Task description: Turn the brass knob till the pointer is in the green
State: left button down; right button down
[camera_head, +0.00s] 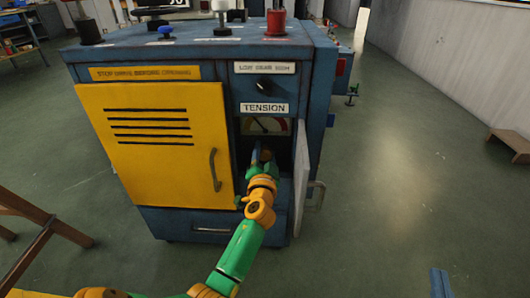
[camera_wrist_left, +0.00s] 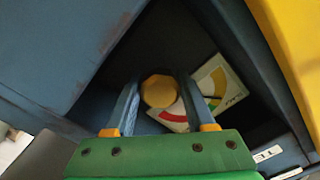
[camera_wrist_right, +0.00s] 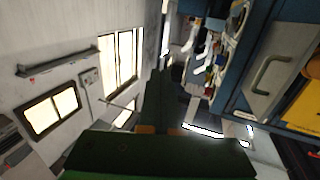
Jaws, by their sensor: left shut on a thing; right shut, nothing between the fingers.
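The brass knob (camera_wrist_left: 158,91) sits in a dark recess and shows between the fingers of my left gripper (camera_wrist_left: 156,95), which is shut on it. In the head view the left gripper (camera_head: 262,155) reaches into the open bay below the TENSION label, and hides the knob there. The tension gauge (camera_head: 279,125) is above the gripper, with a dark pointer leaning up and left. In the left wrist view the gauge (camera_wrist_left: 232,88) shows yellow, green and red bands, partly behind a finger; the pointer's band is unclear. My right gripper (camera_wrist_right: 160,75) is shut and empty.
A yellow louvred door (camera_head: 150,150) is left of the bay on the blue cabinet (camera_head: 140,220). A pale open door (camera_head: 301,180) stands close on the arm's right. Knobs and a red post (camera_head: 276,22) top the cabinet.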

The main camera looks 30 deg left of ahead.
pick_arm(q)
jog(key=m+p, duration=0.1)
jog(key=m, duration=0.4)
jog(key=shift+m, duration=0.3)
jog(key=m+p, duration=0.1)
jog(key=m, duration=0.3)
jog(key=shift+m, duration=0.4)
jog(key=shift+m+p, duration=0.3)
jog(key=shift+m, duration=0.3)
pick_arm(e)
jog(key=s+d+f+g+h, duration=0.1)
jog(key=s+d+f+g, duration=0.1)
jog(key=s+f+g, duration=0.2)
jog(key=s+d+f+g+h, duration=0.2)
jog(key=s+f+g, duration=0.3)
jog(key=f, duration=0.6)
jog(key=shift+s+m+g, duration=0.15)
jog(key=shift+m+g, duration=0.25)
jog(key=shift+g, duration=0.4)
jog(key=shift+f, duration=0.1)
pick_arm(q)
jog(key=shift+c, duration=1.3)
grip_release()
pick_arm(e)
jog(key=shift+a, duration=0.1)
pick_arm(q)
jog(key=shift+s, duration=0.1)
